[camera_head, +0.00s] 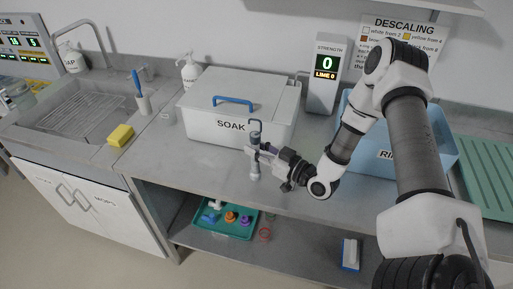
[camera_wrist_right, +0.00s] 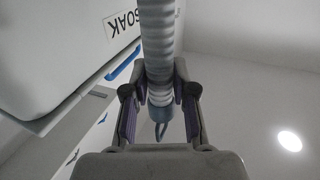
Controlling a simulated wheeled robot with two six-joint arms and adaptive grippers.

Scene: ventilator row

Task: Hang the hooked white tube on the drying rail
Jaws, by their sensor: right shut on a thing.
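The white tube (camera_head: 255,169) hangs upright in my right gripper (camera_head: 260,151), in front of the white SOAK box, with a grey hook at its top. The gripper is shut around the tube's upper part. In the right wrist view the ribbed tube (camera_wrist_right: 158,45) runs between the two fingers of my right gripper (camera_wrist_right: 159,112), and a blue-grey hook shows beyond them. I cannot tell whether the tube's lower end touches the counter. My left gripper is not in view. I cannot make out a drying rail in either view.
The closed SOAK box (camera_head: 225,125) has a blue lid handle. A blue RINSE bin (camera_head: 440,150) stands behind my right arm, beside a green ribbed mat (camera_head: 490,175). A strength meter (camera_head: 325,75) stands behind. A yellow sponge (camera_head: 121,135) lies by the sink (camera_head: 75,118). A teal tray (camera_head: 205,228) is below.

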